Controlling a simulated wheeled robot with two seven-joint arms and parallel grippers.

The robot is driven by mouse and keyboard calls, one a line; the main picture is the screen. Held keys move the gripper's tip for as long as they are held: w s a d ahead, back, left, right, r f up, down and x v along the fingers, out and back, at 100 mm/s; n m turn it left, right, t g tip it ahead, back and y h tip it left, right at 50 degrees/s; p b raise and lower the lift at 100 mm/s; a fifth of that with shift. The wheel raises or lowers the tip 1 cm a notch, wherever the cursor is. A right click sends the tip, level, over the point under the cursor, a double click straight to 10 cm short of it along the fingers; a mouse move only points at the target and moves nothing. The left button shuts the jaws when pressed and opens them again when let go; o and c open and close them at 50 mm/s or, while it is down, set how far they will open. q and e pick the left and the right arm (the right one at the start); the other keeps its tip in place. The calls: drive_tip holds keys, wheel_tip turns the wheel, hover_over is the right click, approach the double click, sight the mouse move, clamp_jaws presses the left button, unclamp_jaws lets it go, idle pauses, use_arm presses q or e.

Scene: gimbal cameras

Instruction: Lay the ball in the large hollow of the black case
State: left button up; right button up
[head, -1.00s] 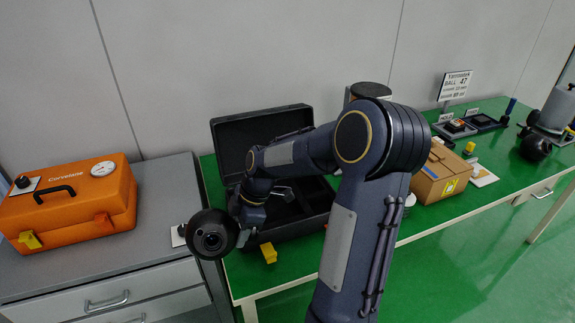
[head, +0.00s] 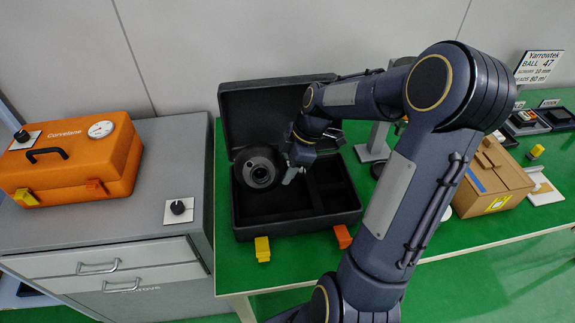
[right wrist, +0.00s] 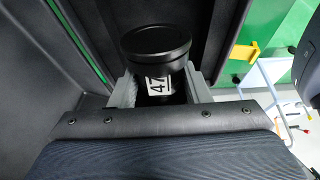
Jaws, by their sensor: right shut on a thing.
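The ball (head: 258,168) is a dark sphere with a round lens on its face. My right gripper (head: 286,166) is shut on it from the right side. In the right wrist view a black round part with a "47" label (right wrist: 158,84) sits between the fingers (right wrist: 160,92). The black case (head: 300,226) lies open on the green table, its lid raised at the back. The ball is over the left part of the case, at its large hollow (head: 272,208); whether it touches the floor or walls cannot be told. My left gripper is not in view.
Yellow (head: 262,248) and orange (head: 343,236) latches stand at the case's front. Left is a grey cabinet (head: 120,232) with an orange toolbox (head: 70,165) and a small knob plate (head: 178,210). A cardboard box (head: 490,178) stands to the right. Narrower compartments fill the case's right side.

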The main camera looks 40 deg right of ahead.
drive_tip(key=shift+d, duration=0.1)
wheel_tip(320, 180, down, 8)
drive_tip(key=b, duration=0.7)
drive_tip(key=shift+r, duration=0.15)
drive_tip(key=shift+f+b, duration=0.65)
drive_tip(key=shift+b, duration=0.15)
drive_tip(key=o, duration=1.4)
drive_tip(key=shift+r, duration=0.1)
drive_tip(key=v, duration=0.7)
drive_tip(key=shift+r, duration=0.2)
drive_tip(key=shift+s+d+r, duration=0.1)
drive_tip(key=shift+r, duration=0.05)
